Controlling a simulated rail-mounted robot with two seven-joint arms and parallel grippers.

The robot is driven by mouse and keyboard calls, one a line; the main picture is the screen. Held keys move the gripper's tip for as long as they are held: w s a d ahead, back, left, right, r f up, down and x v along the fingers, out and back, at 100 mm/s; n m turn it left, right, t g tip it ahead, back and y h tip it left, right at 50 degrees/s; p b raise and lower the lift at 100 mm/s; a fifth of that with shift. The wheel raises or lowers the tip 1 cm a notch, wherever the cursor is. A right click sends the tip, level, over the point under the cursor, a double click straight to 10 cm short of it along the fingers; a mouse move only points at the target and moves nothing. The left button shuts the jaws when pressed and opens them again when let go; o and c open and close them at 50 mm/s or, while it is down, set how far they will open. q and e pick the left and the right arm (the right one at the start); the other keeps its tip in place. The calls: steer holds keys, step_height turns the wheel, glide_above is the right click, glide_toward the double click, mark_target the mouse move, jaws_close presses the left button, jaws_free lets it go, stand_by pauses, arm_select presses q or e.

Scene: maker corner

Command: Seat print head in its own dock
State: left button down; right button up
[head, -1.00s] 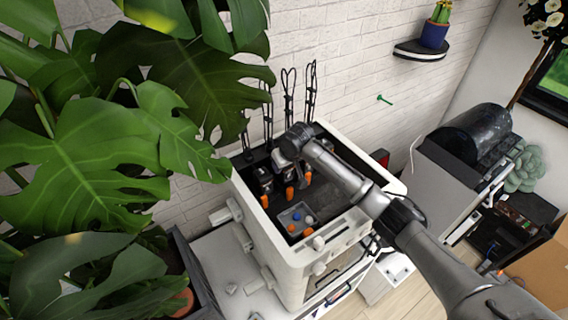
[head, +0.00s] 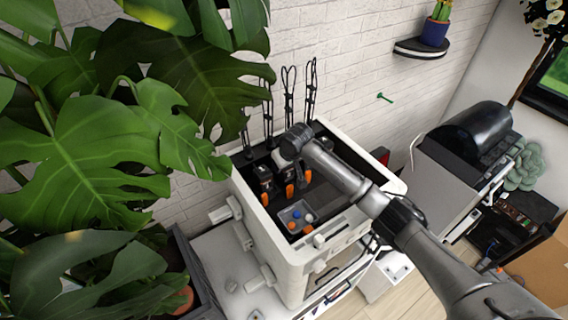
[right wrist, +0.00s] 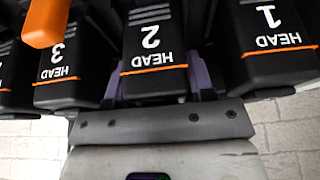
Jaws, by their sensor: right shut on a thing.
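My right gripper (right wrist: 157,82) is shut on the print head marked HEAD 2 (right wrist: 150,40), with a purple-grey finger on each side of it. HEAD 1 (right wrist: 275,50) stands close on its right and HEAD 3 (right wrist: 62,75) close on its left in the right wrist view. In the head view my right gripper (head: 291,158) is over the back of the white machine (head: 268,238), among dark print heads with orange levers (head: 265,200). The dock under HEAD 2 is hidden, so I cannot tell whether the head is fully seated. My left gripper is not in view.
A small tray (head: 296,214) with coloured pieces lies at the front of the machine's dark top. Thin black cable loops (head: 288,92) rise behind it by the brick wall. Large plant leaves (head: 90,150) crowd the left. Neighbouring heads leave little side room.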

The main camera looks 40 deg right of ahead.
steer(key=o, duration=1.1)
steer(key=b+v, duration=0.3)
steer(key=v, duration=1.1)
steer(key=shift+b, duration=0.3)
steer(key=shift+a, duration=0.1)
